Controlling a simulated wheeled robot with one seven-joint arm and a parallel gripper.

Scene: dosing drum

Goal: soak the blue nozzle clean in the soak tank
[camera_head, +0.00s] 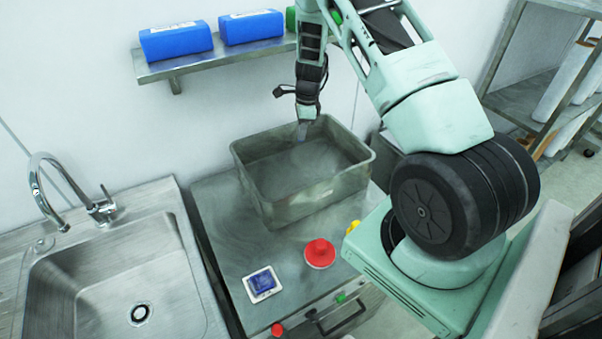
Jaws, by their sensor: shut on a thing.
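The soak tank (290,208) is an open grey metal bin on the steel worktop, with murky grey liquid inside. My gripper (304,122) points down over the tank's back part, near the back wall. It is shut on a small grey-blue piece (302,132), which looks like the blue nozzle. The piece points down into the tank's opening. It is too small to tell its full shape or whether its tip touches the liquid.
A sink with a tap (50,190) is at left. A red button (320,252) and a small blue-screened device (262,284) are in front of the tank. Blue packs (176,41) lie on a wall shelf (190,62) behind. A metal rack (530,95) stands at right.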

